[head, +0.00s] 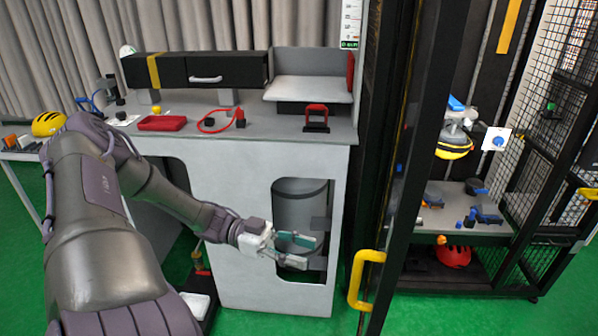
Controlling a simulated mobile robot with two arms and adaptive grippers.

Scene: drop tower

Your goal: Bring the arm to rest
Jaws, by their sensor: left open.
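My left arm (108,215) comes in from the left and reaches across toward the front of the grey workbench. Its gripper (302,250) is open, with two green-grey fingers apart and nothing between them. In the picture the fingers overlap the lower part of the grey cylinder (300,205), which stands in an opening of the bench front. I cannot tell whether they touch it. My right gripper does not show.
The bench top (270,124) carries a red tray (162,123) and a red-and-black stand (316,118). A yellow handle (365,280) sits on the dark tower frame to the right. A yellow helmet (48,123) is far left. Green floor is clear at lower right.

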